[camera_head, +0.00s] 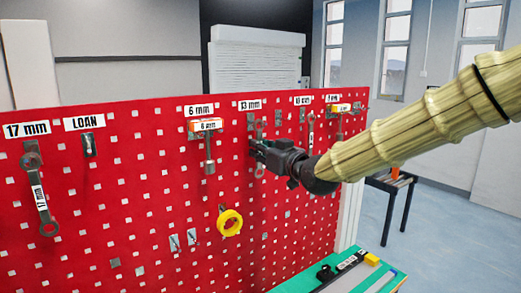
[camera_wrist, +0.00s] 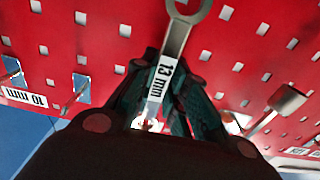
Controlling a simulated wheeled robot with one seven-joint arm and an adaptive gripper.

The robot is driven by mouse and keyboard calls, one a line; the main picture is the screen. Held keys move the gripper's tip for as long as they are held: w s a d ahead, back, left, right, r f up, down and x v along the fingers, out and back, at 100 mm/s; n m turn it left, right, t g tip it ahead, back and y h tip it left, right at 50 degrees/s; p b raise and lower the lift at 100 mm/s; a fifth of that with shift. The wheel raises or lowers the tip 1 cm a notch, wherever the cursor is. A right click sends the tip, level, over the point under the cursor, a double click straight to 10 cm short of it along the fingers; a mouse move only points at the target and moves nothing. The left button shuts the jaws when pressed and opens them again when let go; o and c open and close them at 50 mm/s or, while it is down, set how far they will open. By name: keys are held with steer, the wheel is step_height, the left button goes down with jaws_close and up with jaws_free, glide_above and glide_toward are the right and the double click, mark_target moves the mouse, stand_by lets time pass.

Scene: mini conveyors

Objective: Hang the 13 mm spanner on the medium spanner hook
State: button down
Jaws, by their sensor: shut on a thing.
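The 13 mm spanner (camera_head: 259,170) is upright, close in front of the red pegboard, under the "13 mm" label (camera_head: 250,104). My gripper (camera_head: 256,149) is shut on its shaft. In the wrist view the spanner (camera_wrist: 180,40) runs between the dark fingers (camera_wrist: 165,92); its "13 mm" tag reads clearly and its ring end points to the top of the picture. The hook plate (camera_head: 250,118) shows beneath the label. The spanner's upper end is near it, but I cannot tell whether it is on the hook.
The red pegboard (camera_head: 150,200) holds a 17 mm spanner (camera_head: 41,200) at left, an empty LOAN hook (camera_head: 88,145), and a 6 mm tool (camera_head: 209,150) just left of my gripper. Another spanner (camera_head: 311,130) hangs at right. A yellow tape roll (camera_head: 229,222) hangs below.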

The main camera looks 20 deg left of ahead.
stand_by(0.4)
steer(key=c, duration=1.3)
jaws_free()
steer(key=shift+c, duration=0.2)
steer(key=shift+d, duration=0.1)
steer(key=v, duration=1.1)
steer(key=s+d+f+m+g+h, duration=0.1)
steer(key=s+d+f+m+h, duration=0.3)
steer(key=f, duration=1.1)
steer(key=s+d+f+m+g+h, duration=0.1)
steer(key=d+f, duration=0.4)
steer(key=f, duration=1)
steer(key=s+d+f+m+g+h, duration=0.25)
steer(key=d+f, duration=0.25)
steer(key=f, duration=0.9)
steer(key=s+d+f+m+g+h, duration=0.1)
steer(key=s+d+f+h, duration=0.1)
steer(key=s+d+f, duration=0.45)
steer(key=s+d+f+m+g+h, duration=0.15)
steer(key=s+d+f, duration=0.25)
steer(key=s+f, duration=0.45)
steer(key=s+d+f+g+h, duration=0.1)
steer(key=s+d+f+g, duration=0.1)
steer(key=s+d+f, duration=0.3)
steer(key=s+d+f+g+h, duration=0.2)
steer(key=s+d+f, duration=0.3)
steer(key=s, duration=0.9)
steer(key=shift+d+f+m, duration=0.25)
steer(key=shift+d+m, duration=0.15)
steer(key=shift+d, duration=0.45)
